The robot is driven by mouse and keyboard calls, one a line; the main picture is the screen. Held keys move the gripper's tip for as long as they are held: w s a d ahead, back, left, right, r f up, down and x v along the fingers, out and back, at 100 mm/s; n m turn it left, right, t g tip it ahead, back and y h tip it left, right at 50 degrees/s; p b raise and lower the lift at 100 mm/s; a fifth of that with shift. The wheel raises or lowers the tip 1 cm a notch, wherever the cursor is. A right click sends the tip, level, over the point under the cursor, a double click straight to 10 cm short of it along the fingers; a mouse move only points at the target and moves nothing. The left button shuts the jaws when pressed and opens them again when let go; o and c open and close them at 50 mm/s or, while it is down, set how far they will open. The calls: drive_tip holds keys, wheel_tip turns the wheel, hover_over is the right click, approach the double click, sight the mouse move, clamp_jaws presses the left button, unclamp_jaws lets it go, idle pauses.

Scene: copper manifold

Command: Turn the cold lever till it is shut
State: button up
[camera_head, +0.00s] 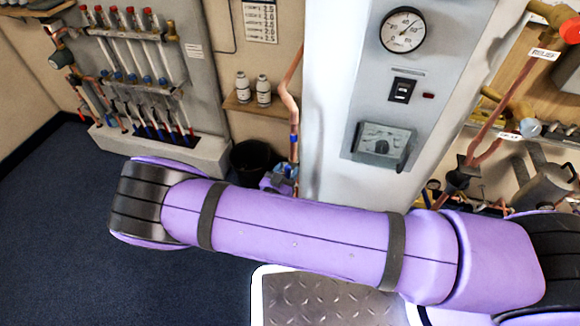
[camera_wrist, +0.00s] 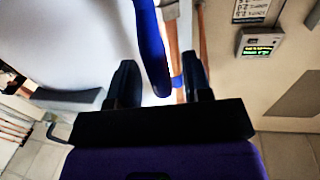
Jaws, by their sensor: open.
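In the wrist view a blue lever (camera_wrist: 150,45) comes down from the top edge, and its lower end is between the two black fingers of my gripper (camera_wrist: 158,64). The fingers are spread apart, with visible gaps beside the lever. I cannot tell how deep the lever sits between them. A copper pipe (camera_wrist: 186,35) with a blue band (camera_wrist: 177,82) runs behind it. I cannot make out the lever's pivot.
A white cabinet with a gauge (camera_head: 403,30) and a switch (camera_head: 402,90) stands right of the pipe. A shelf (camera_head: 262,105) holds two white bottles. A black bin (camera_head: 252,158) is below. A flow-meter manifold (camera_head: 130,55) is at the left. The blue floor (camera_head: 60,235) is clear.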

drive_tip(key=shift+x, duration=1.1)
clamp_jaws()
